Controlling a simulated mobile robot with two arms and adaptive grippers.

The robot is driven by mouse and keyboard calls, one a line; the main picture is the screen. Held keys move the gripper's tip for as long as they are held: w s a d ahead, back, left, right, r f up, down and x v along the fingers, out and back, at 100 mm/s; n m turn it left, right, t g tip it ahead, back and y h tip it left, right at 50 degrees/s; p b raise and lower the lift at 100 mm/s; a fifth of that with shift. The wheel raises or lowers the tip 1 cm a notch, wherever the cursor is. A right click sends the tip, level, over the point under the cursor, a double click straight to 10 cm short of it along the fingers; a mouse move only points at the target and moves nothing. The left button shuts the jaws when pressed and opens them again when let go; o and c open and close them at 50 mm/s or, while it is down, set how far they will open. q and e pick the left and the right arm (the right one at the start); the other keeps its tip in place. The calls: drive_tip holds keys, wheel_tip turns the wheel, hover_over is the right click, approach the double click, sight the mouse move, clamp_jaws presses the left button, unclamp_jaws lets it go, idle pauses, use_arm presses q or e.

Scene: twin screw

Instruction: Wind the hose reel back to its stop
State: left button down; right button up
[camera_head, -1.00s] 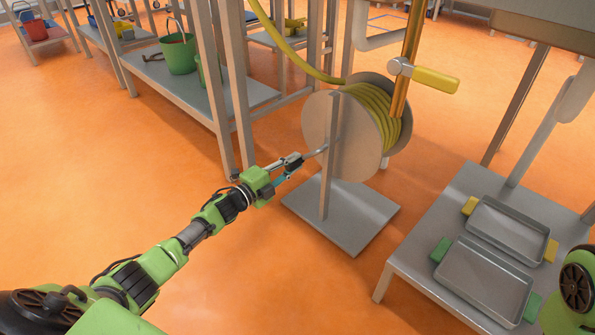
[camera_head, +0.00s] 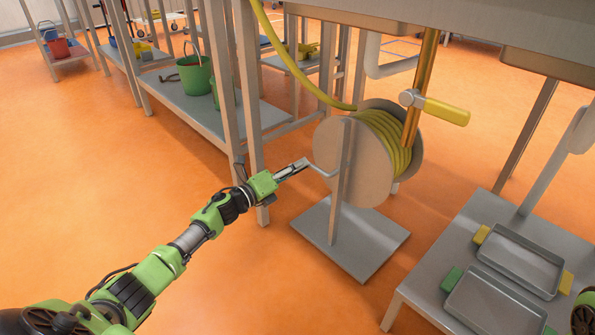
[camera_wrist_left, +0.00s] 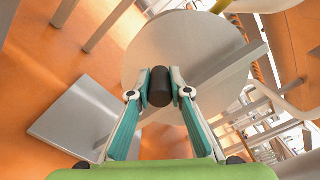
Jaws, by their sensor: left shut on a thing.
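The hose reel (camera_head: 337,155) stands on a grey base plate (camera_head: 350,240) with a flat upright post. Yellow hose (camera_head: 385,138) is wound on its drum between pale round flanges, and one length runs up to the left. A thin bent crank (camera_head: 325,172) sticks out from the near side. My left gripper (camera_head: 304,165) is shut at the crank's outer end. In the left wrist view its teal-lined fingers close on the black crank grip (camera_wrist_left: 159,87), with the near flange (camera_wrist_left: 180,45) behind. My right gripper is not in view.
A yellow valve handle (camera_head: 445,112) on an orange pipe is above right of the reel. A low table with grey trays (camera_head: 490,305) stands at lower right. A shelf with a green bucket (camera_head: 195,78) is behind left. Orange floor is open at left.

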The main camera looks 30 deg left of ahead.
use_arm(q)
drive_tip(key=shift+r+m, duration=0.3)
drive_tip(key=c, duration=1.9)
unclamp_jaws()
drive_tip(key=shift+s, duration=0.1)
drive_tip(key=shift+s+a+f, duration=0.15)
drive_tip(key=shift+s, duration=0.15)
drive_tip(key=v, duration=1.1)
drive_tip(key=shift+s, duration=0.1)
